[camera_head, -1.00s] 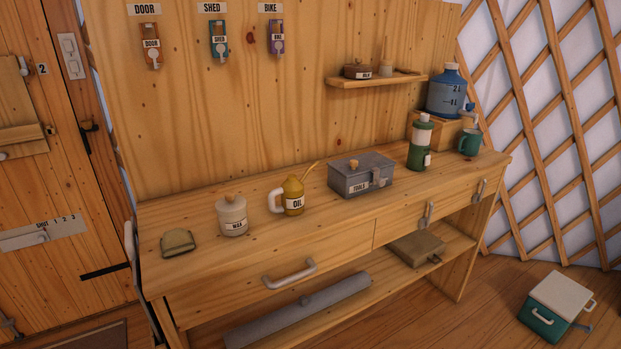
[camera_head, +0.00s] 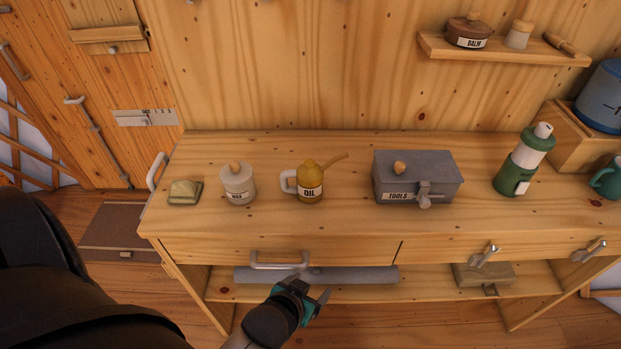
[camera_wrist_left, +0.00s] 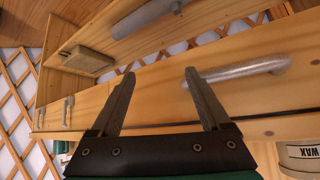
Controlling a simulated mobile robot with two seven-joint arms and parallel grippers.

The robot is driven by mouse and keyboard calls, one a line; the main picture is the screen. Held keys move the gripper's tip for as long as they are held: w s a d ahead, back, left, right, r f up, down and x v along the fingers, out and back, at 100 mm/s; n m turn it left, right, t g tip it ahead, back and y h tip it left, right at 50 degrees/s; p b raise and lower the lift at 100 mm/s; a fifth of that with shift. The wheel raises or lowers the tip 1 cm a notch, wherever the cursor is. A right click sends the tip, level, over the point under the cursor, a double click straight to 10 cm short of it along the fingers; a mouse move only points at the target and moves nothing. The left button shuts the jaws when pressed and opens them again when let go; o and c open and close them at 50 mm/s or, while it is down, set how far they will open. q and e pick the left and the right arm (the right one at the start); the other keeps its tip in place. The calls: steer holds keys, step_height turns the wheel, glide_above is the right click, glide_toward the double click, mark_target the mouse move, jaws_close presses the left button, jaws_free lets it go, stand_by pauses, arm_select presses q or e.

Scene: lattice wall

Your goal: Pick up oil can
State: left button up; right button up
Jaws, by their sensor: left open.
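The oil can (camera_head: 311,185) is yellow with a pale handle on its left, a thin spout to the upper right and an OIL label. It stands upright on the bench top (camera_head: 330,222). My left gripper (camera_head: 312,294) is open and empty, in front of the bench and below the top's front edge, apart from the can. In the left wrist view, my open fingers (camera_wrist_left: 157,88) are in front of the drawer front, beside the drawer's bar handle (camera_wrist_left: 238,71). The oil can does not show there. My right gripper is not in view.
A wax jar (camera_head: 238,184) stands left of the can, with a small folded cloth-like block (camera_head: 185,192) beyond it. A grey toolbox (camera_head: 417,179) and a green bottle (camera_head: 524,160) stand to the right. The drawer handle (camera_head: 280,262) sticks out near my gripper.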

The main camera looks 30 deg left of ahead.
mark_target(306, 182)
arm_select(q)
steer(key=w+a+r+n+t+y+p, duration=0.1)
steer(key=a+r+t+y+p, duration=0.15)
steer(key=r, duration=0.75)
steer(key=w+a+r+n+t+y+p, duration=0.1)
steer(key=a+r+n+t, duration=0.15)
steer(key=r, duration=0.75)
steer(key=shift+m+g+h, duration=0.25)
steer(key=shift+m+g, duration=0.1)
steer(key=shift+g, duration=0.05)
steer(key=x, duration=0.3)
steer(key=b+x, duration=0.1)
steer(key=x, duration=0.2)
steer(key=b+x, duration=0.1)
steer(key=x, duration=0.2)
steer(key=shift+w+a+f, duration=0.15)
steer(key=shift+w+a, duration=0.1)
steer(key=shift+a, duration=0.1)
steer(key=shift+b+x, duration=0.65)
steer(key=shift+x, duration=2.05)
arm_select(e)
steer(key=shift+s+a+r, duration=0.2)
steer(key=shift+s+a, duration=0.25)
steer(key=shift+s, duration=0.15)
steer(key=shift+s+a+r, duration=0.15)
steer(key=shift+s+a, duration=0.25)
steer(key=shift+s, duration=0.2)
arm_select(q)
steer(key=shift+s, duration=0.1)
